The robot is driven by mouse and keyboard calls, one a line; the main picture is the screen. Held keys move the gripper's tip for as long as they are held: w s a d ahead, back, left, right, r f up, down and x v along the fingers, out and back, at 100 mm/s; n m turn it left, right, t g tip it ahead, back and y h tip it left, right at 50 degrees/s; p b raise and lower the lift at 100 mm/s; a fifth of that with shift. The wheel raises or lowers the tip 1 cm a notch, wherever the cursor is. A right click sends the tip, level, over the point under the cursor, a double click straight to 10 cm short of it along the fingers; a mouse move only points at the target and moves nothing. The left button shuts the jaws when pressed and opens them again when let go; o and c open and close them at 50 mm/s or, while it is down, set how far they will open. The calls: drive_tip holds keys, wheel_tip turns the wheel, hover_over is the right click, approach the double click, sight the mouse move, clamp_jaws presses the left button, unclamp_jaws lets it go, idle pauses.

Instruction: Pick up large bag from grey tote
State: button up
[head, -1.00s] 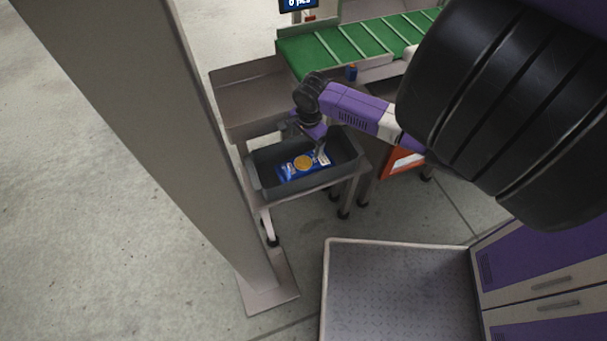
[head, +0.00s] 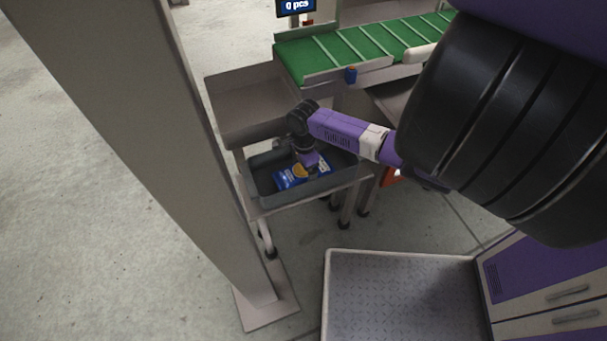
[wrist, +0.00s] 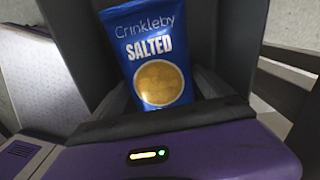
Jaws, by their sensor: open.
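The large bag (head: 287,180) is a blue bag with a yellow disc on its front, lying in the grey tote (head: 262,203). In the wrist view the bag (wrist: 185,45) reads "Crinkleby SALTED" and fills the upper middle. The grey tote (wrist: 83,40) shows around it there. My gripper (head: 312,172) is inside the tote's outline, pointing down over the bag and hiding part of it. It is open. In the wrist view its palm edge covers the bag's lower end, and I cannot tell whether the fingers touch the bag.
The tote sits on a small legged stand (head: 345,208). An empty metal tray (head: 250,100) is behind it, beside a green conveyor (head: 345,52). A thick grey post (head: 150,130) stands close on the left. A ridged metal platform (head: 395,295) is in front.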

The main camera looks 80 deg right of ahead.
drive_tip(key=c, duration=1.1)
